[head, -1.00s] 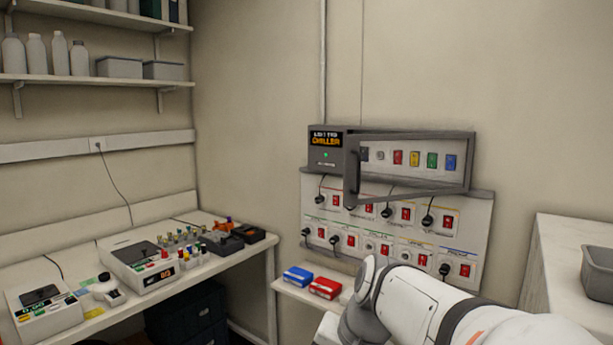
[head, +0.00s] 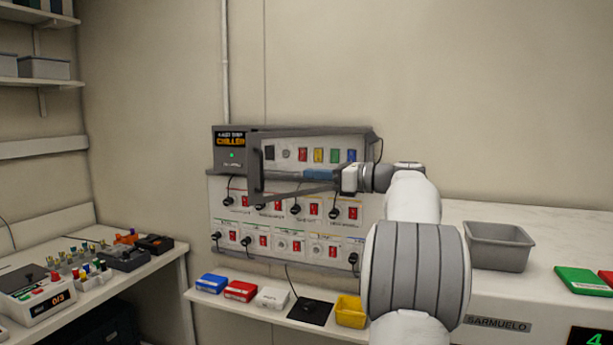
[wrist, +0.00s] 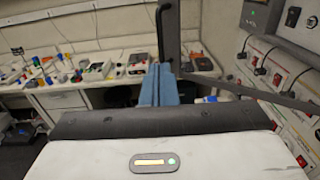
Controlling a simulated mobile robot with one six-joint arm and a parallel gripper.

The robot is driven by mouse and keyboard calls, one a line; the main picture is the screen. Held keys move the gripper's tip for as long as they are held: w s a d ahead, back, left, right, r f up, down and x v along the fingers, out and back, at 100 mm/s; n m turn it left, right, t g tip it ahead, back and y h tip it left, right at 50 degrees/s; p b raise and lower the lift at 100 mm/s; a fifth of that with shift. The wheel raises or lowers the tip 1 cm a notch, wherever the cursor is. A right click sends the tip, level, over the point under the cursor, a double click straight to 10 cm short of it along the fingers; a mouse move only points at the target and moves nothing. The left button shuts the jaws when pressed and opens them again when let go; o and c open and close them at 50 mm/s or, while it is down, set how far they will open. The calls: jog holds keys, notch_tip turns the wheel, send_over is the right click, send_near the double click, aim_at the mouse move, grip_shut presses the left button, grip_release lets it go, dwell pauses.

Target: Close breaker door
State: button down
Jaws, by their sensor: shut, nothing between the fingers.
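The breaker door (head: 302,198) is a dark-rimmed frame on the upper breaker box. It stands open, its left, handle side swung out from the box. Its dark upright handle (head: 256,172) also shows in the wrist view (wrist: 169,30), just beyond my fingertips. My gripper (head: 318,174) has blue fingers, shut and empty, pointing left along the door's lower part. In the wrist view my gripper (wrist: 159,84) is left of the lower door rail (wrist: 250,92). I cannot tell whether the fingers touch the door. Coloured breakers (head: 319,155) show through the frame.
Below the box is a panel of red switches and black plugs (head: 295,242). A narrow shelf holds blue (head: 211,283), red, white and yellow containers. A grey bin (head: 499,246) stands on the right counter. A cluttered bench (head: 95,285) is at left.

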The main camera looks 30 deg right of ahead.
aim_at(275, 171)
jog(key=p+x, duration=0.1)
jog(key=x, duration=0.9)
jog(key=shift+w+a+p, duration=0.2)
jog(key=shift+w+p, duration=0.1)
